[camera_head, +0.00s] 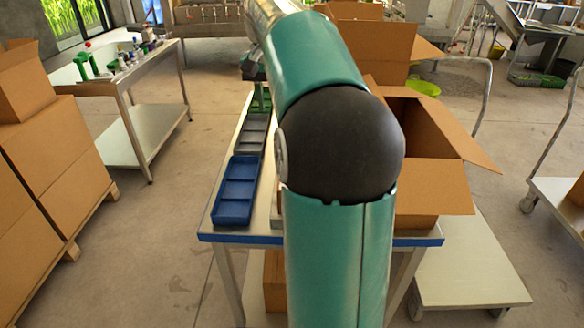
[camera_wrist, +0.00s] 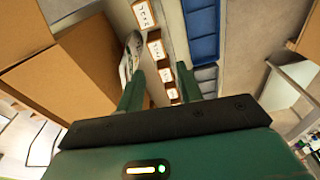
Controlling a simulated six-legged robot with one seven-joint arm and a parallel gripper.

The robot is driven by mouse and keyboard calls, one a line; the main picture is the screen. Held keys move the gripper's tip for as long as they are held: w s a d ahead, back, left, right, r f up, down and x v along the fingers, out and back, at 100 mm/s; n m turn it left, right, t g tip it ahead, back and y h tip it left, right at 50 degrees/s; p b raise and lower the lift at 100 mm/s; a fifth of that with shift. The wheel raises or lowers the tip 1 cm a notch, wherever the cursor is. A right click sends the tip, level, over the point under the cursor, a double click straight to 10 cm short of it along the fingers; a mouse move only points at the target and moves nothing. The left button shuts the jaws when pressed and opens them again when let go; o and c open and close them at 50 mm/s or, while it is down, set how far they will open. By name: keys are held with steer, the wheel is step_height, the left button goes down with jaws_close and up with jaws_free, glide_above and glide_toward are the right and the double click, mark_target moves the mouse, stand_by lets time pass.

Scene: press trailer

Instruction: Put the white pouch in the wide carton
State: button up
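My gripper (camera_wrist: 159,68) is open in the wrist view, its two green fingers apart with nothing visible between them. A thin, curved whitish thing (camera_wrist: 131,52), probably the white pouch, lies just beyond the left fingertip, beside a brown carton wall; whether they touch I cannot tell. The open carton (camera_head: 430,185) on the right of the bench, likely the wide carton, has its flaps spread and is partly hidden by my arm. Brown carton panels (camera_wrist: 95,60) fill the left of the wrist view. In the head view my arm hides the pouch and most of the gripper.
A row of small labelled boxes (camera_wrist: 155,47) runs beside the pouch. A blue tray (camera_head: 236,190) and grey trays (camera_head: 251,138) line the bench's left side. Another open carton (camera_head: 375,45) stands behind. A cart (camera_head: 470,275) is at right, stacked cartons (camera_head: 55,150) at left.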

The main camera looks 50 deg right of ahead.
steer(key=s+d+f+m+y, duration=0.15)
steer(key=s+d+m, duration=0.25)
steer(key=d, duration=1)
steer(key=shift+g, duration=0.3)
step_height(320, 180, down, 14)
steer(key=shift+r, duration=0.1)
jaws_close()
steer(key=shift+r, duration=0.15)
stand_by(0.4)
